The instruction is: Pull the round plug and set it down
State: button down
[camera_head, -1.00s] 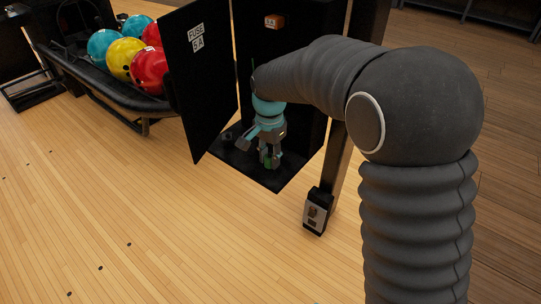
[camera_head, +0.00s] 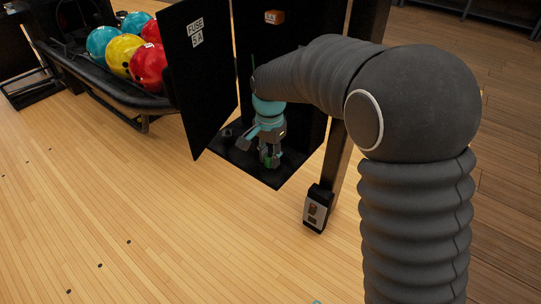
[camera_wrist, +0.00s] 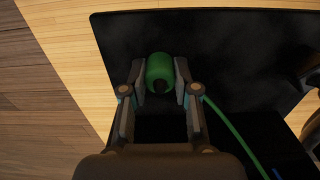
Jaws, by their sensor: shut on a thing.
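The round plug (camera_wrist: 160,72) is green, with a dark opening in its near face, and sits between my fingertips in the wrist view. My gripper (camera_wrist: 159,84) is shut on it, one finger on each side. A green cord (camera_wrist: 236,136) runs from beside the right finger to the lower right. In the head view my gripper (camera_head: 268,162) points down over the black cabinet floor (camera_head: 277,181), with a little green showing at its fingers. Whether the plug touches the floor or hangs just above it, I cannot tell.
The open cabinet door (camera_head: 200,85), marked FUSE 5 A, stands left of my gripper. An orange box (camera_head: 274,17) is on the back wall. A switch box (camera_head: 317,209) is at the post's foot. A rack (camera_head: 95,85) holds several balls. The wooden floor in front is clear.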

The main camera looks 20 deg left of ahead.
jog(key=c, duration=0.8)
grip_release()
